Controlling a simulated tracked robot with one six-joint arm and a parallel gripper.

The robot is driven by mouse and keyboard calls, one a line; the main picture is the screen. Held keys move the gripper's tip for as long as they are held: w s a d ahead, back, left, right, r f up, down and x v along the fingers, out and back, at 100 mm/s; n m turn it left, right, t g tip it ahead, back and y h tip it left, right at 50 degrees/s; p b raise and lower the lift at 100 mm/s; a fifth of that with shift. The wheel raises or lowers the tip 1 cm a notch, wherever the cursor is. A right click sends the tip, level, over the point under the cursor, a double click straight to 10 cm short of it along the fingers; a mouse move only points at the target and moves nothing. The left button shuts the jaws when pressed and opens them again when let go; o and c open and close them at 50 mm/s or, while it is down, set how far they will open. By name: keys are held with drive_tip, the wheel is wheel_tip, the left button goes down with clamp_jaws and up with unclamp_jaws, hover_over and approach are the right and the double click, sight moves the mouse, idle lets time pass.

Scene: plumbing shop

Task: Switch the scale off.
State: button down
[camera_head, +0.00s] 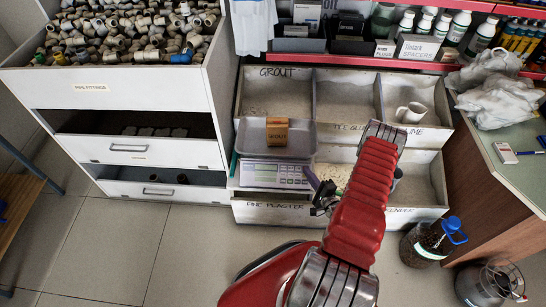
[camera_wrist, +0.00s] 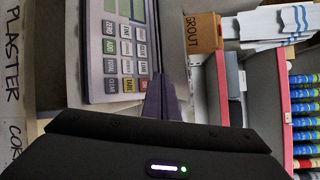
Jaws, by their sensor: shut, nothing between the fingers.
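The scale (camera_head: 275,174) stands on the bin unit, with a grey weighing pan (camera_head: 250,138) behind its front panel. A wooden block marked GROUT (camera_head: 277,132) sits on the pan; it also shows in the wrist view (camera_wrist: 192,33). In the wrist view the scale's keypad (camera_wrist: 122,58) has grey, green and yellow keys, beside greenish display windows (camera_wrist: 137,10). My gripper (camera_head: 309,172) is shut and empty at the right end of the panel. In the wrist view its purple fingers (camera_wrist: 160,95) are close to the keypad's edge; I cannot tell whether they touch it.
Open bins (camera_head: 345,98) surround the scale, one holding a white mug (camera_head: 411,112). A drawer cabinet with pipe fittings (camera_head: 130,85) stands left. A red-edged shelf (camera_head: 345,60) with bottles is behind. A counter (camera_head: 520,165) stands right. Floor at lower left is clear.

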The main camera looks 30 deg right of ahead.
drive_tip(key=s+a+r, duration=0.1)
drive_tip(key=s+r, duration=0.1)
drive_tip(key=r, duration=0.1)
drive_tip(key=shift+s+a+r, duration=0.1)
drive_tip(key=shift+s+a, duration=0.15)
drive_tip(key=shift+a, duration=0.15)
idle(0.5)
drive_tip(key=shift+m, duration=0.3)
